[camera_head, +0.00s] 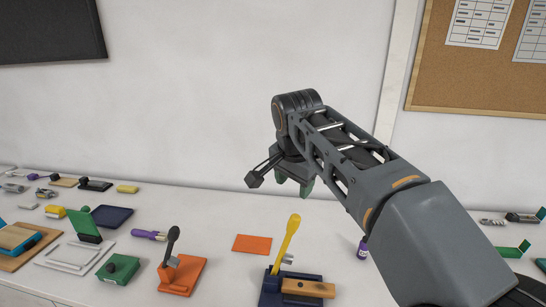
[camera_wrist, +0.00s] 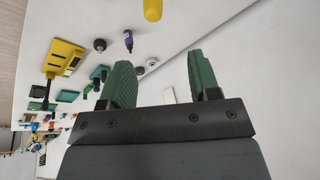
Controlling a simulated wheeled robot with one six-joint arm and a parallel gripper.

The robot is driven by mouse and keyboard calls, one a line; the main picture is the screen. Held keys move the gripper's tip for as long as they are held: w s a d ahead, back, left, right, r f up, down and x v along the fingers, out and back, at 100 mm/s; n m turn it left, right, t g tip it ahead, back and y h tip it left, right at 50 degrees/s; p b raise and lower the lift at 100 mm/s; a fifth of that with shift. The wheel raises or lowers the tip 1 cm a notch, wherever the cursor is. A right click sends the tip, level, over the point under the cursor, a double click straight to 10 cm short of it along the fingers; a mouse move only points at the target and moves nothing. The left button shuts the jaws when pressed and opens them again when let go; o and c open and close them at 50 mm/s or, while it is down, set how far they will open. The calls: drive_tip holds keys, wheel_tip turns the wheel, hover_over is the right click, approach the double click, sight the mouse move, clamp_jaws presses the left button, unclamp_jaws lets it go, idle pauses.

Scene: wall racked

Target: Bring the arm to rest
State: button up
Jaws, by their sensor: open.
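My arm reaches in from the lower right in the head view and is raised above the white table. My gripper (camera_head: 293,183) hangs at the arm's far end, above the table and in front of the white wall. In the wrist view my gripper (camera_wrist: 160,85) shows two green fingers standing well apart. Nothing is between the fingers, so it is open and empty. In the head view the fingers are partly hidden behind the wrist.
Below stand an orange holder (camera_head: 183,275) with a dark tool, a blue holder (camera_head: 272,292) with a yellow spoon-like tool (camera_head: 286,243), and an orange plate (camera_head: 252,243). More items crowd the left. A dark screen (camera_head: 50,30) and a corkboard (camera_head: 478,80) hang on the wall.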

drive_tip(key=s+d+f+n, duration=0.2)
drive_tip(key=s+f+n, duration=0.1)
drive_tip(key=s+f, duration=0.2)
drive_tip(key=s+d+f+n+b, duration=0.1)
drive_tip(key=s+d+f+n, duration=0.2)
drive_tip(key=f, duration=0.5)
drive_tip(key=s+d+f+n+t+b, duration=0.1)
drive_tip(key=s+d+f+n, duration=0.1)
drive_tip(key=s+f, duration=0.4)
drive_tip(key=shift+s+d+f+n+y, duration=0.2)
drive_tip(key=shift+s+f+n+y, duration=0.1)
drive_tip(key=shift+f+n+y, duration=0.15)
